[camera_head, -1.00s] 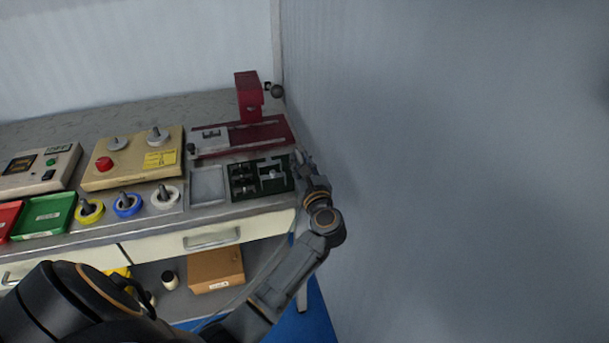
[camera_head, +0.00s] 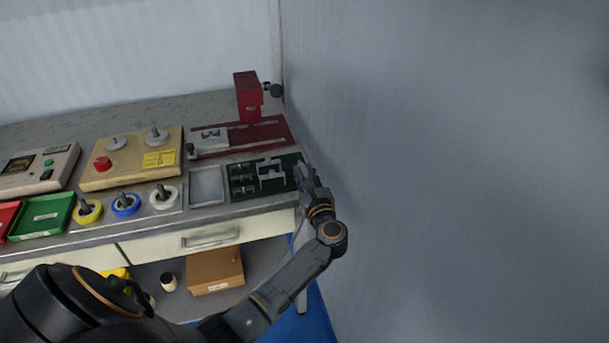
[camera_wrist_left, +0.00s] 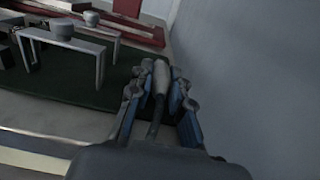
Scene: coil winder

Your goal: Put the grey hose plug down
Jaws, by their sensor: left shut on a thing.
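My left gripper (camera_head: 303,173) is at the right edge of the dark green mat (camera_head: 246,192) on the bench. In the left wrist view its blue-lined fingers (camera_wrist_left: 162,85) are shut on the grey hose plug (camera_wrist_left: 159,76), a grey cylinder with a thinner stem towards the palm. The plug is over or at the mat's right edge; whether it touches the mat cannot be told. In the head view the plug cannot be made out behind the fingers. My right gripper is in neither view.
A grey metal bracket (camera_head: 270,172) and small metal parts (camera_head: 240,178) stand on the mat, left of the gripper. A grey wall (camera_head: 430,170) is close on the right. An empty grey tray (camera_head: 207,203) and a red fixture (camera_head: 250,97) are nearby.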

